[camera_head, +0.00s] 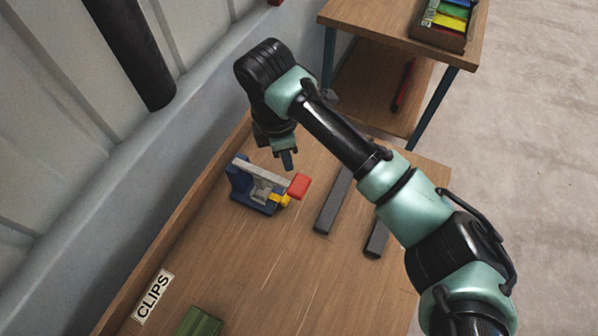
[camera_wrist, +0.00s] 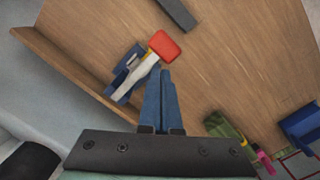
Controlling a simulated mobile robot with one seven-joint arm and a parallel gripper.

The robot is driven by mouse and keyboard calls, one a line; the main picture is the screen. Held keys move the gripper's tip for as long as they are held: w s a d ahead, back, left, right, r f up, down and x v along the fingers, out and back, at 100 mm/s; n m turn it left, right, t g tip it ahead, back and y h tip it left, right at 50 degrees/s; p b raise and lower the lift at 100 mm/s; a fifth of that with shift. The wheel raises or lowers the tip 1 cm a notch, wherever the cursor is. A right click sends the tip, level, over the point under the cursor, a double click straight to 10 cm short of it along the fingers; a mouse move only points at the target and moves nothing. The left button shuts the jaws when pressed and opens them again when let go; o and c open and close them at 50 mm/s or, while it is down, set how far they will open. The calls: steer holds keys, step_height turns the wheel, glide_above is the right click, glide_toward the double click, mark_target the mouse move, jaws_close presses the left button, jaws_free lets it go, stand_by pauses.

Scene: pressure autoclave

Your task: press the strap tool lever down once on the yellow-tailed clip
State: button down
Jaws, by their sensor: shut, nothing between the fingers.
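The strap tool is a blue body (camera_head: 238,180) with a grey lever (camera_head: 262,174) that ends in a red pad (camera_head: 299,186). It stands on the wooden bench, and its lever looks raised. A yellow piece (camera_head: 281,200), apparently the clip's tail, shows beneath the red pad. In the wrist view the red pad (camera_wrist: 164,46) and the blue body (camera_wrist: 122,75) lie just beyond my fingertips. My gripper (camera_head: 288,166) is shut and empty, pointing down above and behind the lever. Its blue fingers also show in the wrist view (camera_wrist: 159,75). I cannot tell the exact gap to the pad.
Two dark grey bars (camera_head: 333,200) lie right of the tool. A CLIPS label (camera_head: 153,297) and a green block (camera_head: 200,322) are at the near left. A raised wooden edge (camera_head: 185,213) runs along the wall. A side table (camera_head: 400,35) holds a coloured tray.

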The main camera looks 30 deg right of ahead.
mark_target(294, 186)
steer(key=shift+s+d+f, duration=0.15)
steer(key=shift+s+d, duration=0.15)
steer(key=shift+s, duration=0.05)
steer(key=f+b, duration=0.6)
steer(key=f, duration=0.1)
steer(key=shift+d+b, duration=0.3)
steer(key=shift+b, duration=0.05)
steer(key=shift+f+b, duration=1.25)
steer(key=shift+f, duration=1)
steer(key=shift+a+r, duration=0.1)
steer(key=shift+a, duration=0.05)
